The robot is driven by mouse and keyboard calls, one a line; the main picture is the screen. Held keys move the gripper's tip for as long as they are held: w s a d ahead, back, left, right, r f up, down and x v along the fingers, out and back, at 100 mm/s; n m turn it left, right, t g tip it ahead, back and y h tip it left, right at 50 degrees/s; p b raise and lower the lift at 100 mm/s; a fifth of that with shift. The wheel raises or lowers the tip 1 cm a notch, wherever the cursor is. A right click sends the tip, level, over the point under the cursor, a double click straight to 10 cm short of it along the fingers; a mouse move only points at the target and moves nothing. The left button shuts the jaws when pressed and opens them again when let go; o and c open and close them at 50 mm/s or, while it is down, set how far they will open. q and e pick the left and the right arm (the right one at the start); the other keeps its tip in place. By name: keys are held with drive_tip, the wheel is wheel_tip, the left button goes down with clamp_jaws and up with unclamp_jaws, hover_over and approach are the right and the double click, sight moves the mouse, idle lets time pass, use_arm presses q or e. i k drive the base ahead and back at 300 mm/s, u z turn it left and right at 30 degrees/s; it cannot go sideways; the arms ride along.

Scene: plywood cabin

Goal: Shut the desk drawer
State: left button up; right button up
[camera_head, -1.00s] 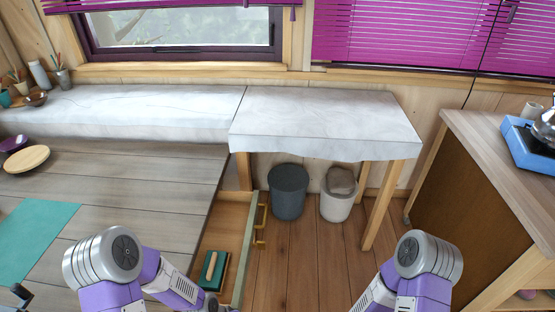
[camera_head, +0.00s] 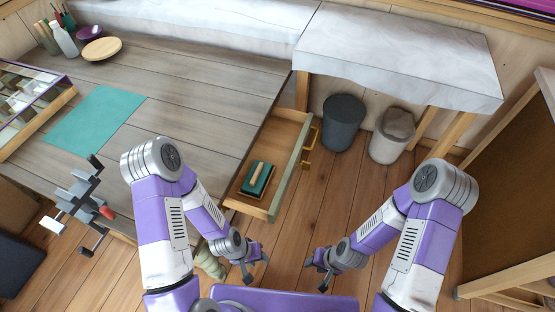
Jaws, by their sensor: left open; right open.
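The desk drawer (camera_head: 285,132) is pulled out from the right side of the grey wooden desk (camera_head: 190,85). Its green front panel (camera_head: 289,166) carries brass handles (camera_head: 309,148) on the outer face. A green block with a wooden grip (camera_head: 257,178) lies inside the drawer. My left gripper (camera_head: 255,279) is open and empty, below the drawer's near end in the picture and apart from it. My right gripper (camera_head: 317,274) is open and empty, to the right of the left one and over the floor, apart from the drawer.
A dark bin (camera_head: 343,123) and a white bin (camera_head: 391,136) stand beyond the drawer under a cloth-covered table (camera_head: 400,55). A vise (camera_head: 80,203) is at the desk's near edge. A brown cabinet (camera_head: 515,190) is at the right. Plank floor right of the drawer is clear.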

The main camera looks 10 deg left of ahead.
sight(282, 140)
drive_tip(key=u, duration=0.25)
drive_tip(key=k, duration=0.5)
drive_tip(key=z, duration=1.25)
drive_tip(key=i, duration=0.7)
drive_tip(key=u, duration=1.65)
